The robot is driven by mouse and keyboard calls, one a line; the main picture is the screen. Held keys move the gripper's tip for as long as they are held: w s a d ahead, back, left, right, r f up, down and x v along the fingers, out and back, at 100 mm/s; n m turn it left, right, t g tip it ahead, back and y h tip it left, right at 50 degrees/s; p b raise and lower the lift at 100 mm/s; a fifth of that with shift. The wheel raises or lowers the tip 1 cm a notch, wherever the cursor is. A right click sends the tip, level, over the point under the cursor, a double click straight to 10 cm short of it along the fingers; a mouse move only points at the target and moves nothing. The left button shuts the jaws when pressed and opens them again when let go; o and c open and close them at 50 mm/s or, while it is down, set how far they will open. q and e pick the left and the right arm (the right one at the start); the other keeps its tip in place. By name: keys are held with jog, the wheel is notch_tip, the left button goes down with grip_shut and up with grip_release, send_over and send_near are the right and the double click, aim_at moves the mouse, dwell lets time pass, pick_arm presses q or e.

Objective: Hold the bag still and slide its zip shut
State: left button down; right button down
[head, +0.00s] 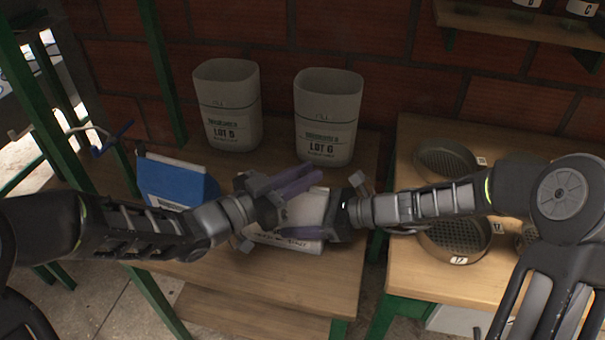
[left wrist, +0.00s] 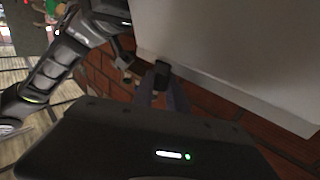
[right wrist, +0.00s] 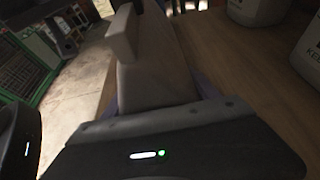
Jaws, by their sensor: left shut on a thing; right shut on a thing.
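The bag (head: 302,212) is a pale, flat-sided pouch with dark print low on its front, on the table in the middle of the head view. My left gripper (head: 298,182) lies across its upper part with purple fingers. In the left wrist view the bag (left wrist: 235,50) fills the upper right, and a small dark block, seemingly the zip slider (left wrist: 162,68), sits between the fingertips. My right gripper (head: 335,212) is shut on the bag's right side. In the right wrist view the bag (right wrist: 155,75) rises from the fingers. The zip line is mostly hidden.
A blue container (head: 175,183) stands left of the bag. Two grey bins, LOT 5 (head: 228,105) and LOT 6 (head: 328,115), stand behind. Round sieves (head: 455,240) sit on the right table. A gap separates the two tables, and the front of the bag's table (head: 275,275) is clear.

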aim_at(320, 188)
pick_arm(q)
jog(key=shift+s+d, duration=0.3)
jog(key=shift+d, duration=0.5)
jog(key=shift+s+d, duration=0.25)
jog(key=shift+d, duration=0.5)
jog(key=c, duration=1.3)
grip_release()
jog(key=shift+a, duration=0.2)
jog(key=shift+s+a, duration=0.15)
jog(key=shift+a, duration=0.1)
jog(key=v, duration=1.1)
